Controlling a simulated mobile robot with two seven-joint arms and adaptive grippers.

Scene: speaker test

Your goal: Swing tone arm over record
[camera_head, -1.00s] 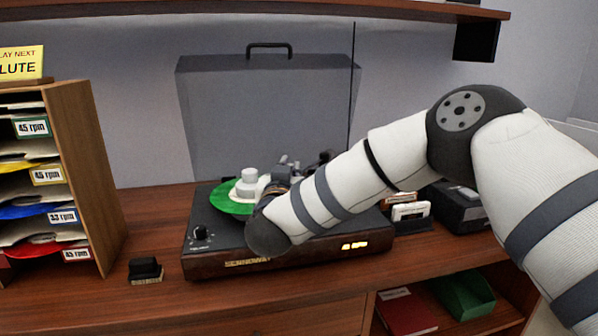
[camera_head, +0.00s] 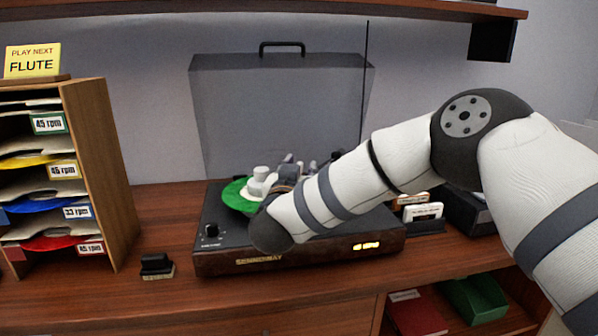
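The record player (camera_head: 222,258) stands on the wooden counter with its grey see-through lid (camera_head: 285,110) raised. My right gripper (camera_head: 289,168) is partly hidden behind my own wrist, above the record's right side. I cannot make out its fingertips or whether it holds anything. The tone arm cannot be told apart from the dark parts there. My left gripper is out of view.
A wooden rack (camera_head: 108,170) of record sleeves stands at the left, with a yellow "PLAY NEXT FLUTE" sign (camera_head: 32,61) on top. A small black brush-like block (camera_head: 156,266) lies in front. Cards in a holder (camera_head: 424,212) stand right of the player.

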